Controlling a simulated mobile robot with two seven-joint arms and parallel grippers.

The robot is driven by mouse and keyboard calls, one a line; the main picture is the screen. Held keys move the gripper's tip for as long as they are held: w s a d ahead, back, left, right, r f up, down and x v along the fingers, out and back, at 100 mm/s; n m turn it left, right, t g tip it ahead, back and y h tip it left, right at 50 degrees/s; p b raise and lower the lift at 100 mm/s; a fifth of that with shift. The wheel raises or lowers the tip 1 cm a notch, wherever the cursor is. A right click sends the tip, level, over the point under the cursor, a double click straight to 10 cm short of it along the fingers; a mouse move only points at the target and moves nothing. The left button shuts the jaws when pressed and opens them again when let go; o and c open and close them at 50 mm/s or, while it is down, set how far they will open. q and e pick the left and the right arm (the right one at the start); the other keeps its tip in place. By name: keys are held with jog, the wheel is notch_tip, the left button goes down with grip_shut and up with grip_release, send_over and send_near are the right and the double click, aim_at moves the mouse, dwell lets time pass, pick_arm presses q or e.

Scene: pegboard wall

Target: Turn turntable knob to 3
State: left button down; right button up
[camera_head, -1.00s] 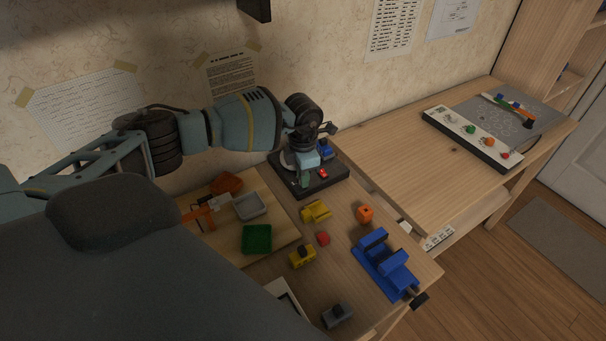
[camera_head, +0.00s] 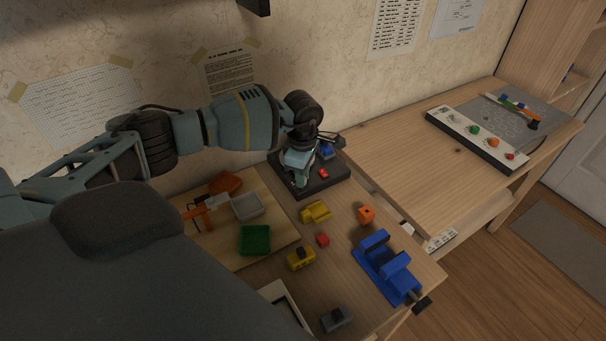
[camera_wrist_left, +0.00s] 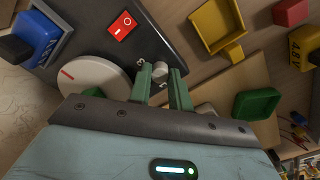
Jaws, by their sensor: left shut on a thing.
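The turntable (camera_head: 330,184) is a dark box on the table near the wall. My left gripper (camera_head: 301,184) reaches down onto the turntable. In the left wrist view its green fingers (camera_wrist_left: 162,84) are shut on the knob, one on each side. The fingers partly hide the knob, and its pointer direction is unclear. My right gripper is out of view.
A blue vise (camera_head: 388,268), an orange cube (camera_head: 366,214), yellow parts (camera_head: 316,211) and a red cube (camera_head: 322,240) lie in front of the turntable. A green tray (camera_head: 255,240) and a grey tray (camera_head: 247,206) sit at left. A white panel (camera_head: 460,133) stands on the right table.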

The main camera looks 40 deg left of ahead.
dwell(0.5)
pick_arm(q)
jog(key=c, duration=1.3)
grip_release()
jog(key=shift+r, duration=3.9)
